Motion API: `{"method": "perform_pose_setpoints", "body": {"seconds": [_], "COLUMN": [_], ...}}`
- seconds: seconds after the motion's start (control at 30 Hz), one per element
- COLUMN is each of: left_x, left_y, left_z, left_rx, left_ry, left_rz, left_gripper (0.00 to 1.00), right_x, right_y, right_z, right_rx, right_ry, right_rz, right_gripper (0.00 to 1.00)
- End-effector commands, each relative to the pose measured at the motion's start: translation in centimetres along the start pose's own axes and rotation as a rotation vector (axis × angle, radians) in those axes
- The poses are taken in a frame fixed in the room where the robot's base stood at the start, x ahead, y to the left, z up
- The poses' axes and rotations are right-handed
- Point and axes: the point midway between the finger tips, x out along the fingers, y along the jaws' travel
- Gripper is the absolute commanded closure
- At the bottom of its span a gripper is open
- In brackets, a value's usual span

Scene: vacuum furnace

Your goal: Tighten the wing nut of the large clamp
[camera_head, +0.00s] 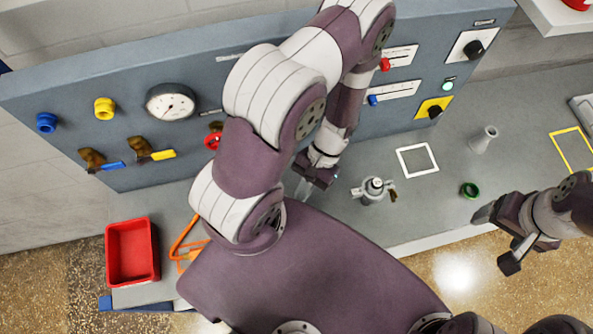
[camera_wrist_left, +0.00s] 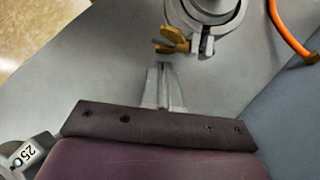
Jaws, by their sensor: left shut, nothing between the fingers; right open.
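The large clamp (camera_wrist_left: 208,18) shows at the top of the left wrist view, a grey ring around a round fitting, cut off by the frame edge. Its brass wing nut (camera_wrist_left: 172,41) sits on its lower left side. My left gripper (camera_wrist_left: 164,72) is shut and empty, its tips just below the wing nut in that view, with a visible gap. In the head view the left gripper (camera_head: 304,188) points down at the bench, and my arm hides the large clamp. My right gripper (camera_head: 496,240) is open and empty off the bench's front edge at the right.
A smaller clamped fitting (camera_head: 372,191) stands right of the left gripper; a label reading 25 (camera_wrist_left: 30,154) shows in the wrist view. A green ring (camera_head: 469,190) and grey fitting (camera_head: 484,140) stand farther right. A red bin (camera_head: 131,252) is left.

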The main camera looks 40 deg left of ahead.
Motion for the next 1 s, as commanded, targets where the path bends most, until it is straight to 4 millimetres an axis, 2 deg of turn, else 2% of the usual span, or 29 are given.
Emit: {"method": "perform_pose_setpoints", "body": {"seconds": [0.37, 0.63, 0.77, 0.87, 1.0], "left_x": [0.4, 0.4, -0.8, -2.5, -4.2], "left_y": [0.0, 0.0, 0.0, 0.0, 2.6], "left_z": [1.5, 1.8, 2.4, 3.3, 4.0], "left_rx": [0.000, 0.000, 0.000, 0.000, 0.004], "left_ry": [-0.002, -0.005, 0.000, 0.009, 0.010], "left_rz": [0.000, 0.000, 0.000, 0.000, -0.003], "left_gripper": [1.00, 1.00, 1.00, 1.00, 1.00], "right_x": [-1.1, -0.9, -0.5, 0.0, 0.6], "right_y": [0.0, 0.0, 0.0, 0.0, 0.0], "right_z": [-0.1, -0.1, -0.1, 0.0, 0.1], "right_rx": [0.000, 0.000, 0.000, 0.000, 0.000], "right_ry": [0.000, 0.000, 0.000, 0.000, 0.000], "right_rz": [0.000, 0.000, 0.000, 0.000, 0.000], "right_gripper": [0.23, 0.23, 0.23, 0.23, 0.23]}}
